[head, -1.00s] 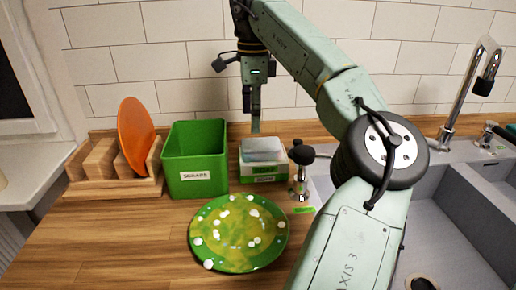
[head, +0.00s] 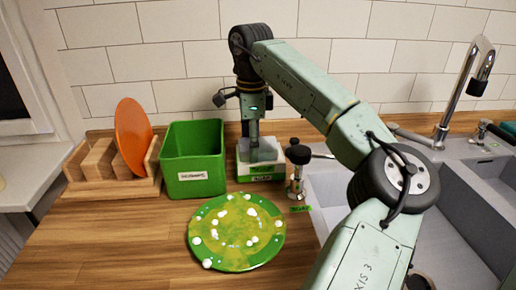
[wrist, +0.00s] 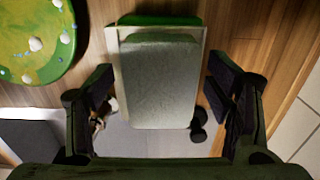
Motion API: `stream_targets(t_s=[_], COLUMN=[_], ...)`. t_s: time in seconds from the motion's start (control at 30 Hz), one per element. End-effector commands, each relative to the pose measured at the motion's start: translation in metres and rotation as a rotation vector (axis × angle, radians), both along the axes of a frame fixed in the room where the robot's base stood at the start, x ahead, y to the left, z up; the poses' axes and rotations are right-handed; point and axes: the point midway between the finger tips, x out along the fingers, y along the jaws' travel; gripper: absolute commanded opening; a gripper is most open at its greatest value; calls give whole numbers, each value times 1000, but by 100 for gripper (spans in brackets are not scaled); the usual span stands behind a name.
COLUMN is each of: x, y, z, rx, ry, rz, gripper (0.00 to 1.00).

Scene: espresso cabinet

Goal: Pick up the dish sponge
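The dish sponge is a pale grey-green block (head: 267,151) standing in a small white and green holder (head: 262,172) near the back wall. In the wrist view the sponge (wrist: 160,85) fills the middle, with the holder's rim (wrist: 118,50) around its far part. My gripper (head: 254,142) is above the holder, pointing down. In the wrist view my gripper (wrist: 160,75) is open, with one finger on each side of the sponge and a visible gap on both sides. The sponge's lower part is hidden in the holder.
A green scraps bin (head: 194,160) stands close left of the holder. A black-topped metal item (head: 297,168) stands close right, by the sink (head: 340,190). A dirty green plate (head: 237,232) lies in front. An orange plate (head: 133,138) stands in a wooden rack (head: 105,170).

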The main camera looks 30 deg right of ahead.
Motion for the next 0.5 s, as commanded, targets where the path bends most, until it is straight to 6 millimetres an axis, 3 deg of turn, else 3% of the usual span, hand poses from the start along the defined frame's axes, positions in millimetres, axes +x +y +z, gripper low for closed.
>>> stream_targets(t_s=[0.5], x=[0], y=[0], z=[0], rx=[0], ry=[0], rz=[0], gripper=[41])
